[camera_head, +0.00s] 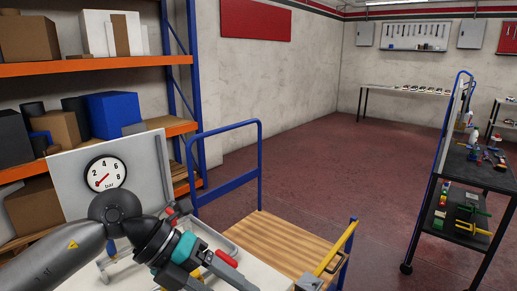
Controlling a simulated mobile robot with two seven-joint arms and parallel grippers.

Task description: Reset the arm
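My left arm comes in from the lower left, its dark wrist bent over a pale table top (262,270). My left gripper (222,268) is at the bottom of the view, low over this surface. Its fingertips are partly cut off and I cannot tell whether it is open or shut. A grey panel with a round pressure gauge (105,173) marked in bar stands behind the arm. A red-tipped part (178,211) shows just beyond the wrist. My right gripper is not in view.
A blue-framed cart with a wooden deck (290,245) stands just beyond the table. Orange shelving (90,64) with boxes is at the left. A dark trolley (470,205) with tools and parts is at the right. The red floor (330,170) between is clear.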

